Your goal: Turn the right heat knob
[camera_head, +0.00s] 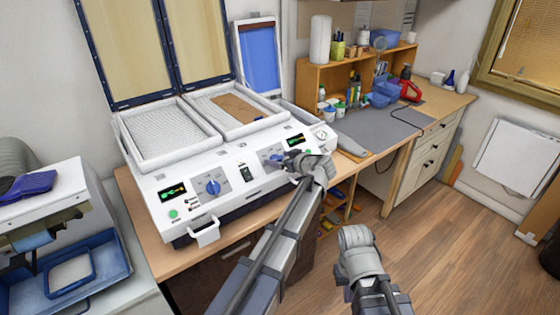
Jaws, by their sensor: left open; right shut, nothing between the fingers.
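The white forming machine (240,173) stands on the wooden bench. The right heat knob (273,157) is blue, on a grey dial on the right half of its front panel. The left heat knob (212,187) is also blue. My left gripper (300,166) is at the panel just right of the right knob, partly covering the dial area. It is open, but whether it touches the knob is unclear. My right gripper (355,236) is shut and empty, in front of the bench over the floor, away from the machine.
The two lids (128,45) stand raised behind the trays. One tray holds a white textured pad (165,130), the other a brown piece (236,107). A white handle (205,232) juts from the machine's front. A grey mat (378,128) and wooden shelf (312,75) are to the right.

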